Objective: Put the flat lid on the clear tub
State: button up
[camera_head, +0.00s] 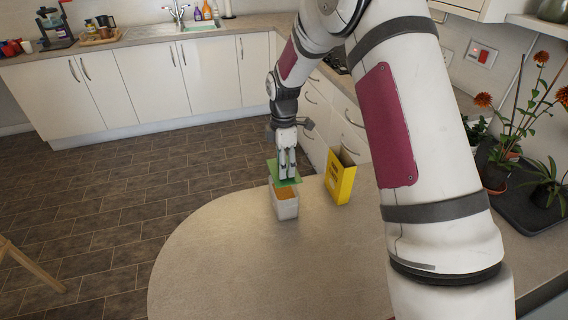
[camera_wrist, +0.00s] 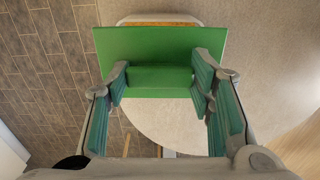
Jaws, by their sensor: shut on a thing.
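The flat lid is a green rectangular plate with a raised block on it (camera_head: 287,181). It also fills the middle of the wrist view (camera_wrist: 160,45). My gripper (camera_head: 287,176) is shut on the lid's raised block, with one finger on each side of it in the wrist view (camera_wrist: 160,80). The clear tub (camera_head: 286,209) stands upright on the counter with orange contents. The lid is over the tub's far part and looks tilted in the head view; I cannot tell whether they touch. In the wrist view the lid hides most of the tub, leaving only its far rim (camera_wrist: 160,19) showing.
A yellow box (camera_head: 341,178) stands on the rounded counter (camera_head: 225,255) just right of the tub. Potted plants (camera_head: 510,165) on a dark tray are at the right. The counter left of and in front of the tub is clear.

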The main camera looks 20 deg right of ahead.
jog(key=shift+f, duration=0.1)
jog(key=shift+f+b, duration=0.8)
jog(key=shift+f, duration=1.4)
jog(key=shift+f, duration=0.65)
jog(key=o, duration=1.2)
notch_tip(320, 180, up, 12)
